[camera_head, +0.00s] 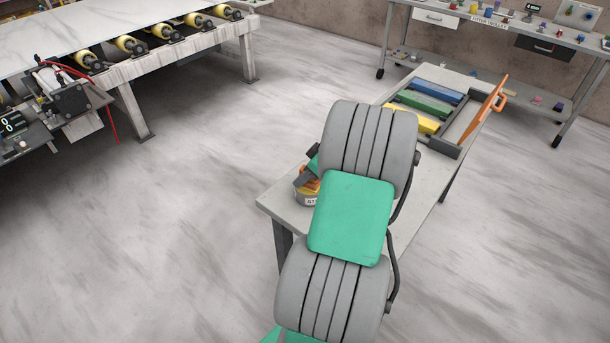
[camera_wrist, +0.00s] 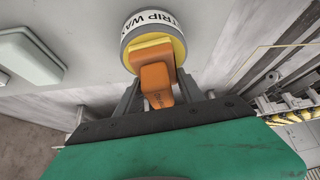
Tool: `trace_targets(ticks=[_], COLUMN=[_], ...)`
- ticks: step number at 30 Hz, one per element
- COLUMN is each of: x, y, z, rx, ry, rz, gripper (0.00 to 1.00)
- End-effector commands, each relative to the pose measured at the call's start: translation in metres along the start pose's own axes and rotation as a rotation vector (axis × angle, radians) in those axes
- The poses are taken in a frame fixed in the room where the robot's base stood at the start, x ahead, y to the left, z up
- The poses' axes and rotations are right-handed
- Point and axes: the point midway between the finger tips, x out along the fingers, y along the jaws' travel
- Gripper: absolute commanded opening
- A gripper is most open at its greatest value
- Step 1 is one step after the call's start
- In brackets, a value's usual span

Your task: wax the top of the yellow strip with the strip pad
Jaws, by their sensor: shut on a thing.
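The yellow strip (camera_head: 413,119) lies in a dark rack at the far end of the small bench, partly hidden behind my arm. My gripper (camera_wrist: 158,88) is shut on the orange handle of the strip pad (camera_wrist: 154,76). Part of the orange pad also shows beside my arm in the head view (camera_head: 311,186). The pad is at the mouth of a round tin (camera_wrist: 133,23) lettered STRIP WAX, with yellow around it. I cannot tell whether the pad touches the wax. The tin stands on the near part of the bench in the head view (camera_head: 303,200).
A green strip (camera_head: 426,106) and a blue strip (camera_head: 438,91) lie beyond the yellow one. An orange tool (camera_head: 487,108) leans at the rack's right side. A roller table (camera_head: 130,60) stands at left, and a trolley (camera_head: 500,35) at the back. Open floor lies between.

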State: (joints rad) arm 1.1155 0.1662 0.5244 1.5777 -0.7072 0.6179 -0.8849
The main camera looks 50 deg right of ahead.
Motion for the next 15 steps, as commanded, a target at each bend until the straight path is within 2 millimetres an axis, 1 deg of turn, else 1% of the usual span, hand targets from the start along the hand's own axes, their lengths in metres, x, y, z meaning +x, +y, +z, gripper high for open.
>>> trace_targets(ticks=[11, 15], x=[0.0010, -0.0062], y=[-0.0009, -0.0007], z=[0.0014, -0.0033], rx=[0.003, 0.002], ry=[-0.002, -0.002], rz=[-0.003, -0.002], gripper=[0.13, 0.13])
